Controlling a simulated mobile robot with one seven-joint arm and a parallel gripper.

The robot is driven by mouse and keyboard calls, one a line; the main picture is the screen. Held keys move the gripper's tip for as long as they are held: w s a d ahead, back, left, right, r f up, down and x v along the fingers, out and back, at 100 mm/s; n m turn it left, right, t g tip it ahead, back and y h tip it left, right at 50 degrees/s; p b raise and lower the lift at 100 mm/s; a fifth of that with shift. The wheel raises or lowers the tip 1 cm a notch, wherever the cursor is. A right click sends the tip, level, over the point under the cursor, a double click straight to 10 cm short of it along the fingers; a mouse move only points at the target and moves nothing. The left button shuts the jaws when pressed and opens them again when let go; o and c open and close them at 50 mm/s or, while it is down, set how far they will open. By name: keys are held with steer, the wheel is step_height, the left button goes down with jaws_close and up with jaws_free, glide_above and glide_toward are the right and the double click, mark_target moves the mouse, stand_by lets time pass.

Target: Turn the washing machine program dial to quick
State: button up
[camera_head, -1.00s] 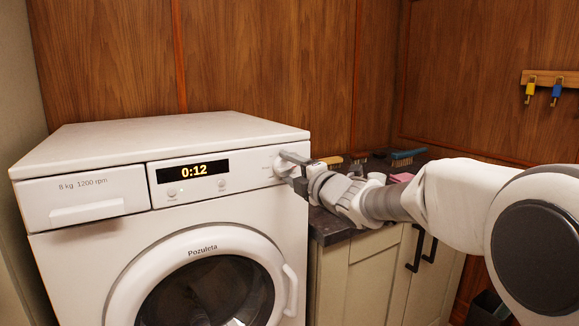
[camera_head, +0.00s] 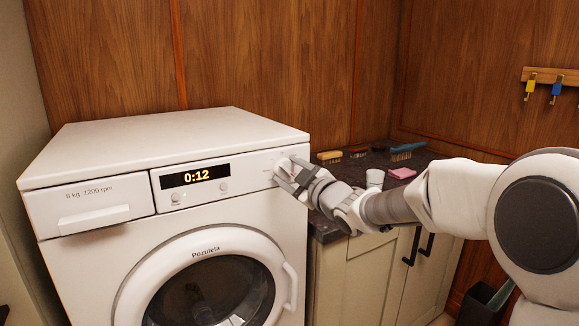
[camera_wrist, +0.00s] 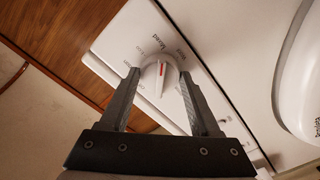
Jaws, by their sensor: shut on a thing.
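The white washing machine (camera_head: 85,265) stands at left, its display reading 0:12. My gripper (camera_head: 285,176) is at the upper right of its front panel, where the fingers and hand cover most of the program dial. In the wrist view the round white dial (camera_wrist: 152,80) sits between the two fingertips of my gripper (camera_wrist: 158,76), which are shut on its sides. A red mark on the dial points up in the picture, towards the printed word "Mixed". The other labels around the dial are too small or blurred to read surely.
A dark counter (camera_head: 335,226) over pale cupboards stands right of the machine, holding brushes (camera_head: 407,149), a white cup (camera_head: 375,178) and a pink sponge (camera_head: 402,173). The round door (camera_head: 205,285) with its handle lies below the panel. Keys hang on the right wall.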

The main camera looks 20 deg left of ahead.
steer(key=m+p, duration=0.2)
steer(key=m, duration=0.2)
steer(key=shift+r+m, duration=0.1)
steer(key=shift+m, duration=0.2)
steer(key=m+p, duration=0.3)
steer(key=m, duration=0.1)
steer(key=shift+m, duration=0.3)
steer(key=m+p, duration=0.2)
steer(key=m, duration=0.3)
steer(key=shift+p, duration=0.3)
steer(key=shift+m+p, duration=0.6)
steer(key=shift+m, duration=1)
steer(key=o, duration=1.4)
steer(key=shift+d, duration=0.1)
